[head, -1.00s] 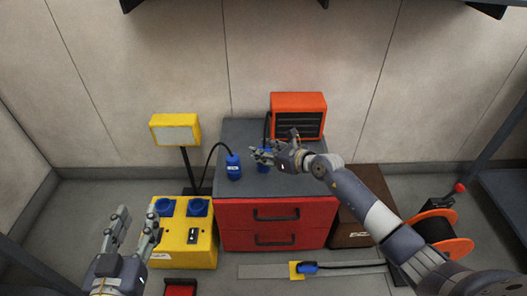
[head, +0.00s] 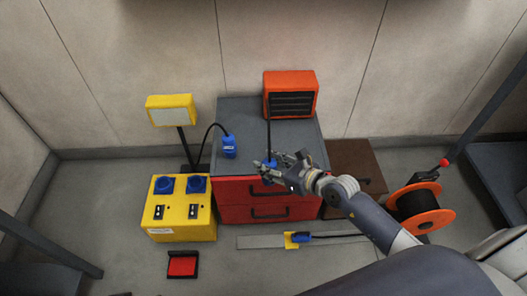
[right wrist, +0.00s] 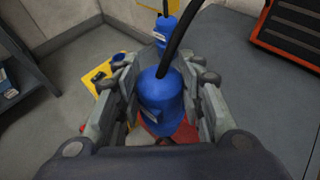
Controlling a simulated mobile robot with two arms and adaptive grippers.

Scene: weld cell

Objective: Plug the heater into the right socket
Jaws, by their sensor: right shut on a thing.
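The orange heater (head: 291,93) with a black grille stands at the back of the grey cabinet top. Its black cord runs forward to a blue plug (right wrist: 160,100). My right gripper (head: 268,172) is shut on this plug, near the cabinet's front edge; its fingers hide most of the plug in the head view. The yellow socket box (head: 180,232) stands on the floor left of the cabinet. It has a left blue socket (head: 163,185) and a right blue socket (head: 196,184), both uncovered, each with a switch in front. The held plug is apart from them. My left gripper is not in view.
The yellow lamp (head: 171,110) has its cord running to another blue plug (head: 229,147) on the cabinet top. A third blue plug (head: 301,237) lies on the floor, near the orange cable reel (head: 420,210). A red-and-black item (head: 182,265) lies before the socket box.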

